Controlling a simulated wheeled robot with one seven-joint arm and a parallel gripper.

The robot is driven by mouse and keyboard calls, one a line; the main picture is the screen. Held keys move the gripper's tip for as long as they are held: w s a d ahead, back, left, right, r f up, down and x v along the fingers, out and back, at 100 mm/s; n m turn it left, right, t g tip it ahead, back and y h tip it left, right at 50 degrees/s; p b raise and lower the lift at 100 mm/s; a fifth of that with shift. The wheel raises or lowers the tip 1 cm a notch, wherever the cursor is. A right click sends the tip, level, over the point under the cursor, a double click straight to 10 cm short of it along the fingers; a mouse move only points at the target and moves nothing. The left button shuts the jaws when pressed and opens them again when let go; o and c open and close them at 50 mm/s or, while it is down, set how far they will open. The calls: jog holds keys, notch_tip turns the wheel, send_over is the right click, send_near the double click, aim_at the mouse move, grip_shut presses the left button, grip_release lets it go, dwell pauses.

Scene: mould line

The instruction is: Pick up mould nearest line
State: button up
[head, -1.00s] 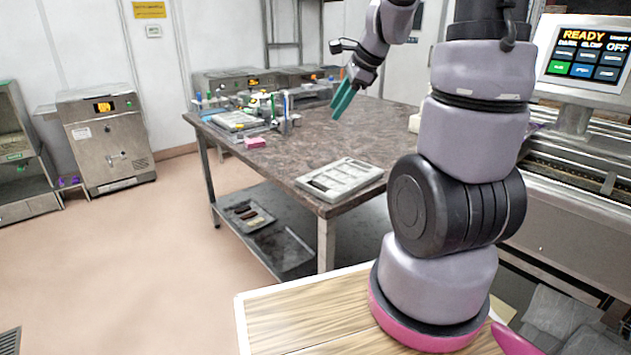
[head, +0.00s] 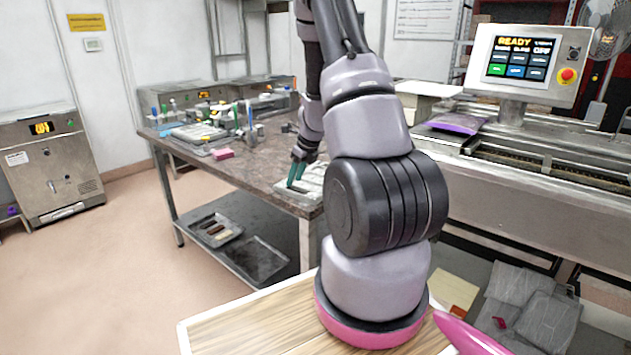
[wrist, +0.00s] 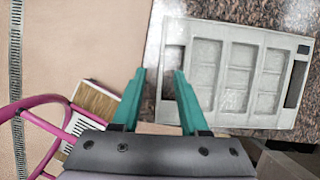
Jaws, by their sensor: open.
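A pale grey mould (head: 312,190) with several rectangular cavities lies flat on the dark stone-topped table (head: 262,158) near its front corner, partly hidden by my arm. In the wrist view the mould (wrist: 268,75) fills the upper right, its left end close to the table edge. My gripper (head: 297,178) has teal fingers and is open and empty, pointing down at the mould. In the wrist view my gripper (wrist: 159,80) has its right finger over the mould's left end and its left finger past the table edge. I cannot tell the height gap.
A steel line with a screen (head: 520,62) and a purple packet (head: 456,122) stands at right. The table's middle is clear.

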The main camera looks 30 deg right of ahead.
jog(key=shift+x, duration=2.65)
jog(key=shift+s+d+f, duration=0.1)
jog(key=shift+d+f, duration=0.05)
jog(key=shift+f, duration=0.1)
grip_shut()
